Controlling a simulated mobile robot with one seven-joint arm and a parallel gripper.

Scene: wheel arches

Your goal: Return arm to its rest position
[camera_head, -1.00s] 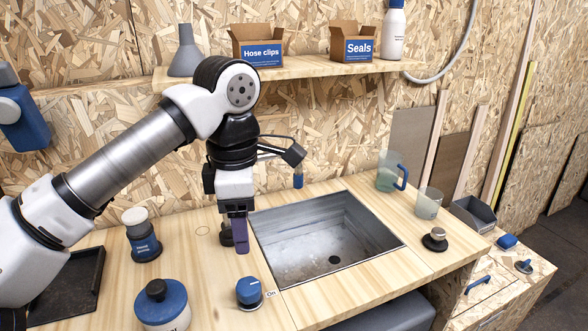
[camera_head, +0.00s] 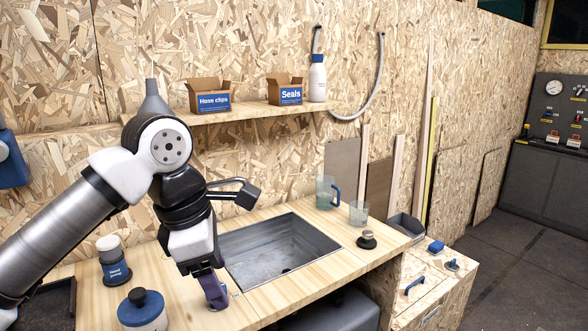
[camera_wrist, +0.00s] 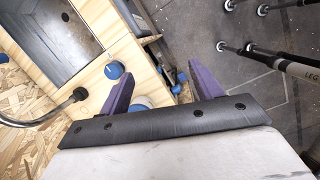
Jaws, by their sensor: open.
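My gripper (camera_head: 217,292) is in front of the sink's left side in the head view, low over the wooden counter (camera_head: 270,306). In the wrist view its two purple fingers (camera_wrist: 158,83) stand wide apart with nothing between them. My arm reaches in from the left, bent at the elbow. The blue knob seen near the counter's front edge in the wrist view (camera_wrist: 114,70) is apart from the fingers. It is hidden behind my gripper in the head view.
The metal sink (camera_head: 325,244) is right of my gripper. A hand pump bottle (camera_head: 114,262) and a blue-and-white container (camera_head: 142,312) stand left of it. A shelf (camera_head: 250,112) holds boxes behind my arm. Grey floor (camera_head: 520,270) is open at right.

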